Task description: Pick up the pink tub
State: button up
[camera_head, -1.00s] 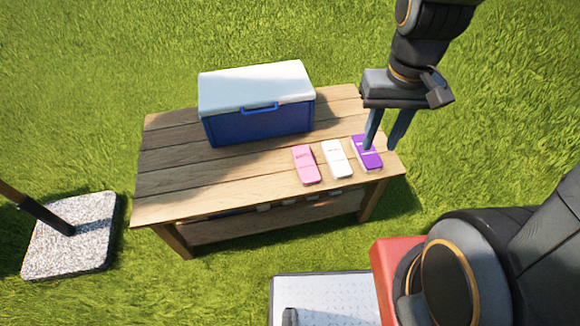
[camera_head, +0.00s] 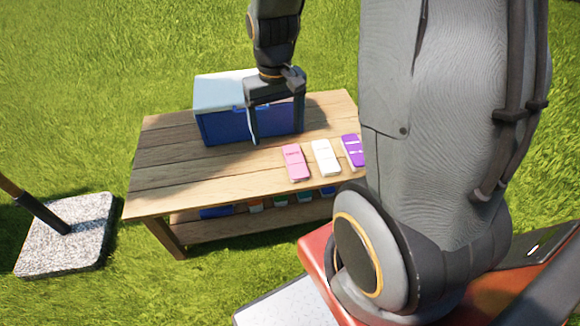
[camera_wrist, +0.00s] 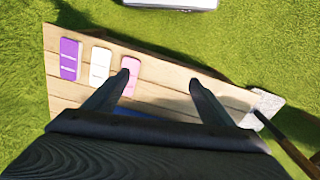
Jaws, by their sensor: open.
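The pink tub (camera_head: 295,163) lies flat on the wooden table, at the left end of a row with a white tub (camera_head: 326,157) and a purple tub (camera_head: 353,151). In the wrist view the pink tub (camera_wrist: 131,72) shows beside the tip of the left finger, which covers part of it. My gripper (camera_head: 275,138) is open and empty in the head view, in front of the cooler and up and left of the pink tub. In the wrist view my gripper (camera_wrist: 160,78) has its fingers wide apart, with bare planks between them.
A blue cooler (camera_head: 222,127) with a white lid stands at the back of the table (camera_head: 165,185). Several coloured things sit on the lower shelf. A stone base (camera_head: 65,235) with a pole stands on the grass at left. The table's left part is clear.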

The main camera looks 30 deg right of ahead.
jog(key=w+d+f+m+b, duration=0.1)
jog(key=w+d+f, duration=0.25)
jog(key=f, duration=0.25)
jog(key=w+d+f+b, duration=0.2)
jog(key=w+d+f, duration=0.1)
jog(key=w+f, duration=0.25)
jog(key=b, duration=0.2)
send_over(295, 160)
jog(key=shift+m, duration=0.4)
jog(key=f, duration=1.2)
jog(key=shift+s+f, duration=0.25)
jog(key=shift+w+f, duration=0.2)
jog(key=shift+f, duration=2.85)
jog(key=shift+c, duration=0.3)
jog(key=c, duration=1.2)
